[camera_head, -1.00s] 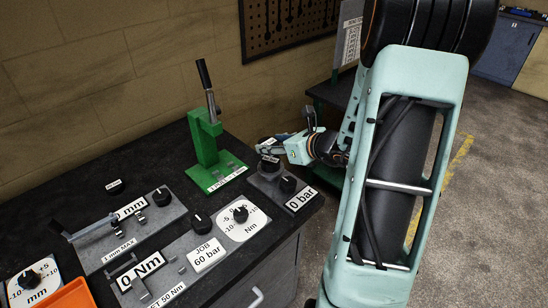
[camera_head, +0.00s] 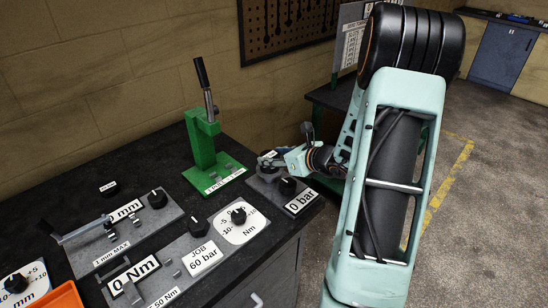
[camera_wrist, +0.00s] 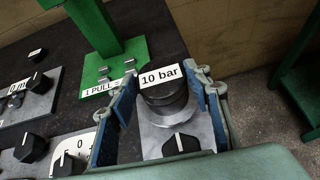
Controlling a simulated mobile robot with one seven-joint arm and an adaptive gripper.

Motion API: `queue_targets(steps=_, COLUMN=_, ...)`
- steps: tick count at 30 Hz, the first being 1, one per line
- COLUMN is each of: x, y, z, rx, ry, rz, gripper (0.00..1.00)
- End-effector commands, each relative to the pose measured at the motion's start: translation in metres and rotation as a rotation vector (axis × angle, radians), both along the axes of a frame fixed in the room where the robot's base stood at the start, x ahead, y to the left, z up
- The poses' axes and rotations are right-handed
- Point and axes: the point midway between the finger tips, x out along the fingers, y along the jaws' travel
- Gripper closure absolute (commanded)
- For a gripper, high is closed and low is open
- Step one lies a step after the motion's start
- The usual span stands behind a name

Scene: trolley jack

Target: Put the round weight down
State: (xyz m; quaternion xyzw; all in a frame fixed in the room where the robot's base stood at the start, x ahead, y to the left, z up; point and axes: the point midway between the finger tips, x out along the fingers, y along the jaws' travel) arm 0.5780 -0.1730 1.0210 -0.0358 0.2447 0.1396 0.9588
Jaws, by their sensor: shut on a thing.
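The round weight (camera_wrist: 168,100) is a black disc with a white "10 bar" label, seen in the wrist view. My gripper (camera_wrist: 168,108) has its blue-padded fingers on both sides of it and is shut on it. The weight is over the grey plate with the black knob (camera_wrist: 181,145). I cannot tell whether it touches the plate. In the head view my gripper (camera_head: 272,158) is at the bench's right end, above the "0 bar" plate (camera_head: 284,192), and hides most of the weight.
A green lever press (camera_head: 205,150) stands left of my gripper. Another small black labelled disc (camera_head: 109,189) and plates with knobs lie farther left. An orange tray (camera_head: 57,297) is at the lower left. The bench's right edge is close to my gripper.

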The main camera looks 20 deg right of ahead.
Motion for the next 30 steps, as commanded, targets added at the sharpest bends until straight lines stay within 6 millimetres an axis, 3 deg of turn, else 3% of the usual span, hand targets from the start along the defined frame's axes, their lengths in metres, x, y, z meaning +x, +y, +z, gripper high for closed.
queue_targets(steps=1, x=0.000, y=0.000, z=-0.003, rx=-0.001, ry=-0.001, rz=0.000, gripper=0.85)
queue_targets(steps=2, x=0.000, y=0.000, z=-0.003, rx=0.000, ry=0.000, rz=0.000, gripper=0.54)
queue_targets(steps=6, x=0.000, y=0.000, z=-0.002, rx=0.000, ry=0.000, rz=0.000, gripper=0.39)
queue_targets(steps=19, x=-0.003, y=-0.001, z=0.004, rx=0.000, ry=0.000, rz=-0.001, gripper=0.37)
queue_targets(steps=30, x=-0.065, y=-0.021, z=0.039, rx=-0.003, ry=-0.002, rz=-0.004, gripper=0.37)
